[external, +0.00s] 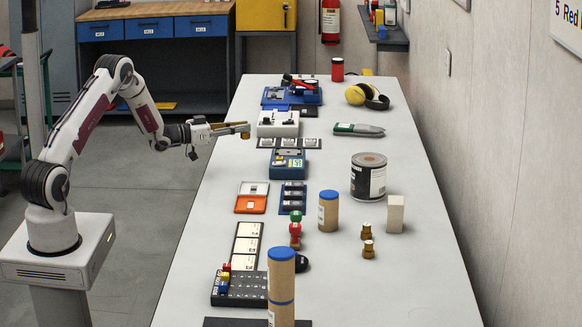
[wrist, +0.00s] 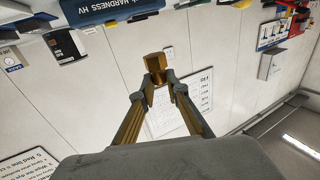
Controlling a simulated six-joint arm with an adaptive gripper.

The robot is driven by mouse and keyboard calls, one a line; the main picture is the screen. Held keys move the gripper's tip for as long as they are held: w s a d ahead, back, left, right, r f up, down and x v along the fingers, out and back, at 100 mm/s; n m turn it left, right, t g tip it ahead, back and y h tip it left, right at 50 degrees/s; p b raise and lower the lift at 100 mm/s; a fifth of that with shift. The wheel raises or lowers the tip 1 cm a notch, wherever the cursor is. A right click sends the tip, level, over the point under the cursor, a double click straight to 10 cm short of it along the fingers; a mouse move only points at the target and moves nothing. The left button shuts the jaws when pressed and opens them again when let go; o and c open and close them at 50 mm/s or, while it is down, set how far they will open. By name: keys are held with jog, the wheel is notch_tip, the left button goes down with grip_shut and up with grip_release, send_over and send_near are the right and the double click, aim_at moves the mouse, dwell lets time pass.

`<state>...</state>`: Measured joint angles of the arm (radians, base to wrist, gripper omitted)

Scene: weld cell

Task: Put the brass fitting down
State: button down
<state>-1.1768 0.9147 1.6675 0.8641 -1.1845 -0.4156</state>
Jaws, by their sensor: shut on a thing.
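My gripper (external: 242,128) is shut on a brass fitting (external: 246,135). The arm reaches out level, and the fitting is above the table's left side, near a white device. In the wrist view the fitting (wrist: 155,68) is a gold hexagonal piece between the two fingertips (wrist: 158,86). Two more brass fittings, one at the back (external: 366,231) and one in front (external: 369,249), stand upright on the white table (external: 400,290), right of the middle.
The white device (external: 278,124) and blue instruments (external: 288,162) line the table's left side. A paint can (external: 368,177), cardboard tubes (external: 328,210) and a pale block (external: 396,214) stand farther right. The front right of the table is clear.

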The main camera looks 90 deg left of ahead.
jog(key=shift+r, duration=0.15)
jog(key=w+d, duration=0.5)
jog(key=d, duration=0.8)
jog(key=w+d, duration=0.5)
jog(key=d, duration=0.9)
jog(key=w+d+r+m+h, duration=0.1)
jog(key=d+h, duration=0.1)
jog(key=d, duration=0.9)
jog(key=w+d+r+m+t+h, duration=0.1)
jog(key=d+m+h, duration=0.1)
jog(key=d, duration=0.9)
jog(key=w+d+r+m+h, duration=0.1)
jog(key=d+h, duration=0.2)
jog(key=d, duration=0.8)
jog(key=shift+w+d+m, duration=0.3)
jog(key=shift+w+d, duration=0.1)
jog(key=shift+a, duration=0.1)
